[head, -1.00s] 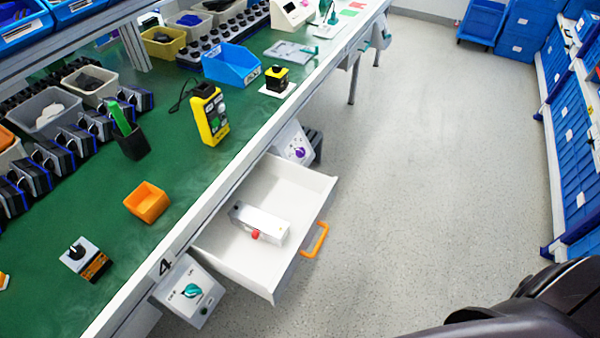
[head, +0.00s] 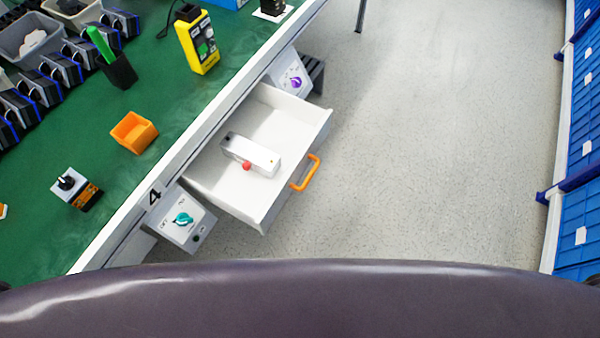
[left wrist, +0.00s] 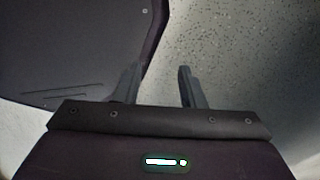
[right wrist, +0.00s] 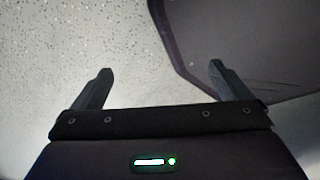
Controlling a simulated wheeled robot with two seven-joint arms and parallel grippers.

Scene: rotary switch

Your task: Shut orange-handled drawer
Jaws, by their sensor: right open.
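The white drawer (head: 225,197) stands pulled out from under the green workbench, with its orange handle (head: 306,173) on the front facing the aisle. A white box with a red button (head: 250,154) lies inside the drawer. Neither gripper shows in the head view. In the left wrist view my left gripper (left wrist: 157,70) has its two fingers apart with nothing between them, above the speckled floor. In the right wrist view my right gripper (right wrist: 160,68) is open and empty, also above the floor. Both are away from the drawer.
The bench edge (head: 205,130) runs diagonally along the drawer. A box with a teal knob (head: 183,222) and one with a purple knob (head: 293,77) hang beside the drawer. Blue crates (head: 577,130) line the right side. The floor (head: 430,150) between is clear.

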